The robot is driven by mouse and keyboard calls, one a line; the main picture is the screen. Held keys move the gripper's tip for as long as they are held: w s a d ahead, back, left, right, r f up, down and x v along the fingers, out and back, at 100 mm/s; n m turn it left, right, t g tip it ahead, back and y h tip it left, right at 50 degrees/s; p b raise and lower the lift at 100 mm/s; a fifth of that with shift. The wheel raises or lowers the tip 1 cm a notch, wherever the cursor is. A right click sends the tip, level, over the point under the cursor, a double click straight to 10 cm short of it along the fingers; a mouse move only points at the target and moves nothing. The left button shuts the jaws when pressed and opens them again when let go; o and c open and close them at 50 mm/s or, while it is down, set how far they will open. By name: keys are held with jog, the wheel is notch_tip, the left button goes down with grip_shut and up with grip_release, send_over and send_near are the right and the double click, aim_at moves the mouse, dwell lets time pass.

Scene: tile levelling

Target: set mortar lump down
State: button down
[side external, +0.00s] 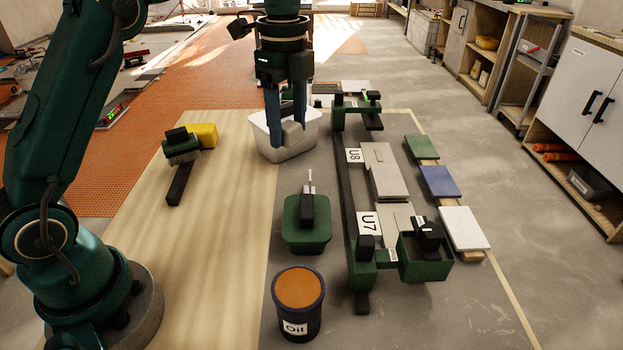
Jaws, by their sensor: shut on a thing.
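My gripper (287,128) points down at the white bin (275,155), with its two blue fingers shut on a grey mortar lump (293,136). The lump shows between and beside the fingertips, in front of the bin's opening. I cannot tell whether it is inside the bin or just above it, or whether it touches the bin. The fingers and the lump hide part of the bin's inside.
A green tub (306,242) with an upright-handled tool stands nearer, behind an oil container (298,305). Right are a dark frame labelled U7 and U8, grey tiles (383,170), and green, blue and white tiles (462,228). A yellow block (205,135) is left. The pale board (215,240) is mostly clear.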

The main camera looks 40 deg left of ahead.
jog(key=d+f+m, duration=0.2)
jog(key=d+m, duration=0.4)
jog(key=d, duration=1)
jog(key=m, duration=0.5)
send_over(396, 340)
jog(key=s, duration=0.2)
notch_tip(396, 340, down, 4)
jog(key=r, duration=0.1)
jog(key=shift+w+d+f, duration=0.1)
jog(key=shift+f, duration=2.4)
jog(key=shift+w+d+f, duration=0.1)
jog(key=shift+f, duration=2.4)
jog(key=shift+f, duration=0.1)
jog(key=shift+c, duration=0.9)
grip_release()
